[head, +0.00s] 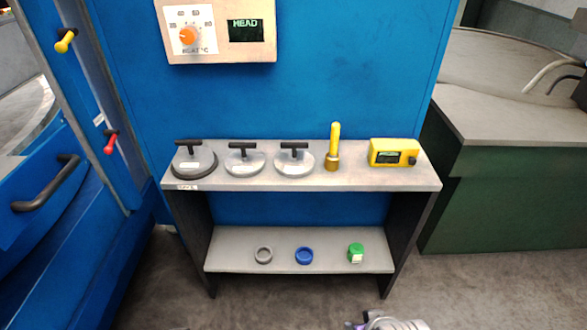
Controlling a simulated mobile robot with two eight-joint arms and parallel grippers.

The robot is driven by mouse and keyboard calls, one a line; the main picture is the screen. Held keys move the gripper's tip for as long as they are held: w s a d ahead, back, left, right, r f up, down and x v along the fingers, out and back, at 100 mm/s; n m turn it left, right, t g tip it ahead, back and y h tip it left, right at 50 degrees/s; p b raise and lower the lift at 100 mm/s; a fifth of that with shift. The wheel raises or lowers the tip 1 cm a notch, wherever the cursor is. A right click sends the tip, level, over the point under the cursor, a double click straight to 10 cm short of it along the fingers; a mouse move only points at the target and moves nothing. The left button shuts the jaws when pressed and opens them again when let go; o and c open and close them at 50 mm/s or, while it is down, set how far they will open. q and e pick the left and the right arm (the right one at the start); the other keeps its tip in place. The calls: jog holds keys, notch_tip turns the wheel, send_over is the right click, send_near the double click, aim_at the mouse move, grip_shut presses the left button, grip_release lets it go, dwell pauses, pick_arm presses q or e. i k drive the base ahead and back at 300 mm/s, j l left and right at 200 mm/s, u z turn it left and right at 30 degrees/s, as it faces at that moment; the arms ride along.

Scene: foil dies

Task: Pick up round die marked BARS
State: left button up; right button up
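Three round dies with black T-handles stand in a row on the top of a grey bench against the blue wall. The left die (193,162) sits in or on a dark round base and has a small pale label. The middle die (244,163) and the right die (294,162) are plain silver discs. Any marking on them is too small to read, so I cannot tell which is BARS. No gripper fingers show. Only a small grey piece of my own body shows at the bottom edge, right of centre.
On the bench top (310,182), a yellow-handled brass tool (333,150) and a yellow meter (394,152) stand right of the dies. Floor in front is clear.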

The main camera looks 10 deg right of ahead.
aim_at(245, 163)
jog(key=i+l, duration=0.9)
jog(key=l, duration=0.15)
jog(key=i+u, duration=0.05)
